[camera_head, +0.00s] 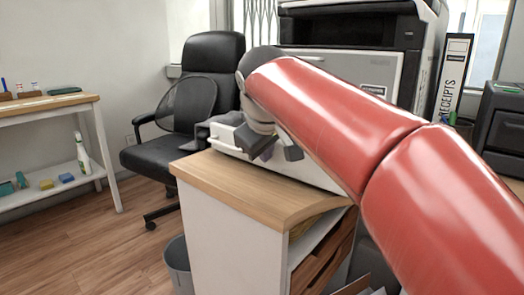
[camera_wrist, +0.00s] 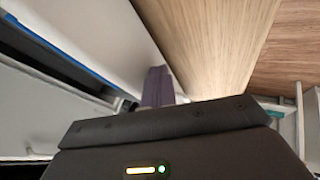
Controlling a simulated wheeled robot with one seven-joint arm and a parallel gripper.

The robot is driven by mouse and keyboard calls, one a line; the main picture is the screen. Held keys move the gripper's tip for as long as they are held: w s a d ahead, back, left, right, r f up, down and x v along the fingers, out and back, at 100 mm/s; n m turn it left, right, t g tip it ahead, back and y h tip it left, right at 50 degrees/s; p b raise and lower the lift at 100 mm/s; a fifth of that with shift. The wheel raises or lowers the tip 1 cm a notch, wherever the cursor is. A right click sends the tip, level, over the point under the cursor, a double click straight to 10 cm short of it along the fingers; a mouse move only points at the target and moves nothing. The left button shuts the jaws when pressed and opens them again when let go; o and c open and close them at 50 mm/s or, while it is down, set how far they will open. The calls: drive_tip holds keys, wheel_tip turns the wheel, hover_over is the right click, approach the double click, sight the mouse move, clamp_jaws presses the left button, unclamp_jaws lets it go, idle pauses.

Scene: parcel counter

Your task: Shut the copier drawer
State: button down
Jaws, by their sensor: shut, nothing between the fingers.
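The grey and black copier (camera_head: 375,75) stands at the back of the wood-topped counter. Its pale low drawer (camera_head: 312,172) juts out over the counter top, partly hidden by my red arm. My gripper (camera_head: 262,148) is at the drawer's front left part in the head view; whether it touches is not clear. In the wrist view, the shut, empty fingers (camera_wrist: 158,86) are beside a long pale panel (camera_wrist: 105,30), which seems to be the drawer's face. The drawer's inside is hidden in the head view.
The wooden counter top (camera_head: 235,185) is clear in front of the drawer. A receipts binder (camera_head: 452,75) and a dark machine (camera_head: 502,125) stand at right. A black chair (camera_head: 200,100) is behind, a side table (camera_head: 50,103) at left, a bin (camera_head: 178,268) below.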

drive_tip(key=w+d+p, duration=0.3)
drive_tip(key=w+d, duration=0.1)
drive_tip(key=w, duration=0.1)
drive_tip(key=w+d+p, duration=0.3)
drive_tip(key=w, duration=0.1)
drive_tip(key=w+d+p, duration=0.4)
drive_tip(key=w, duration=0.1)
drive_tip(key=shift+w+d+r, duration=0.15)
drive_tip(key=shift+w+d, duration=0.15)
drive_tip(key=shift+w, duration=0.05)
drive_tip(key=shift+w+d, duration=0.35)
drive_tip(key=shift+w, duration=0.15)
drive_tip(key=shift+s+a+f, duration=0.1)
drive_tip(key=shift+f, duration=0.1)
